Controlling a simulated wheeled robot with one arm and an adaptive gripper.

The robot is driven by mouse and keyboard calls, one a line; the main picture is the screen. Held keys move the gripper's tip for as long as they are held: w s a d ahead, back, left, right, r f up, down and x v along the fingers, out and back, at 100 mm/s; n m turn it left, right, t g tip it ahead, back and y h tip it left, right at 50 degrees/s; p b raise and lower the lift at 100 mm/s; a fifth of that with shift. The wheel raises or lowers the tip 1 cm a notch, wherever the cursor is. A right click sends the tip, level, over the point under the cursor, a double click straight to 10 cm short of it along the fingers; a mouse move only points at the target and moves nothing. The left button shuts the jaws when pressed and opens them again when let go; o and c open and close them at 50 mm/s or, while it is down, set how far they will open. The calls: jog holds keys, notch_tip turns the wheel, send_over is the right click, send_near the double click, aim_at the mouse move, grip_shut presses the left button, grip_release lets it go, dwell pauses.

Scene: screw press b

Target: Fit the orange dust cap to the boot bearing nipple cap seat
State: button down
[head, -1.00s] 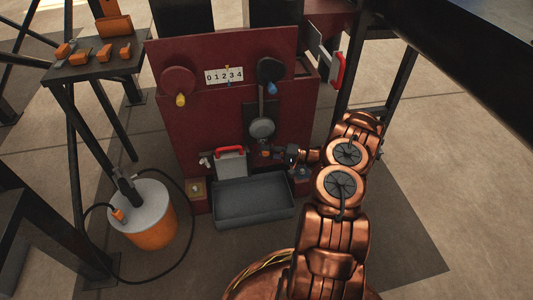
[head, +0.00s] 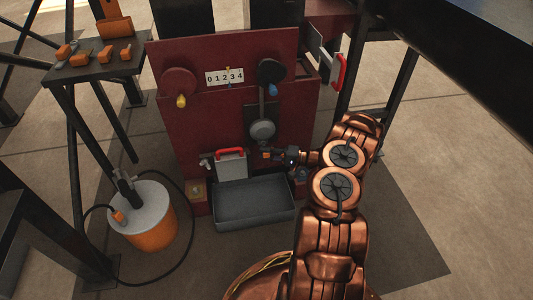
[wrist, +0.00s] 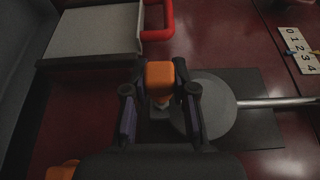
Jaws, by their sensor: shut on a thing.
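The orange dust cap (wrist: 159,76) is between the two fingers of my gripper (wrist: 160,95) in the wrist view, its block-shaped end toward the top. My gripper is shut on it. In the head view my gripper (head: 273,156) reaches left in front of the red press, with the small orange cap (head: 266,155) at its tip, below the grey round disc (head: 262,130).
A grey hatch with a red handle (head: 230,150) is left of my gripper. An open dark tray (head: 254,222) stands below. An orange drum (head: 152,237) with a hose is at left. Several orange parts lie on a dark side table (head: 85,70). Another orange piece (wrist: 62,171) edges the wrist view.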

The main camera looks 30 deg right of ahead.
jog(key=shift+w, duration=0.1)
jog(key=shift+w+d+b, duration=0.2)
jog(key=shift+w+b, duration=0.1)
jog(key=shift+w, duration=0.05)
jog(key=shift+w+d, duration=0.1)
jog(key=shift+w, duration=0.2)
jog(key=shift+w+d+b, duration=0.25)
jog(key=shift+w+b, duration=0.25)
jog(key=shift+w, duration=0.05)
jog(key=c, duration=0.9)
grip_release()
jog(key=shift+o, duration=0.2)
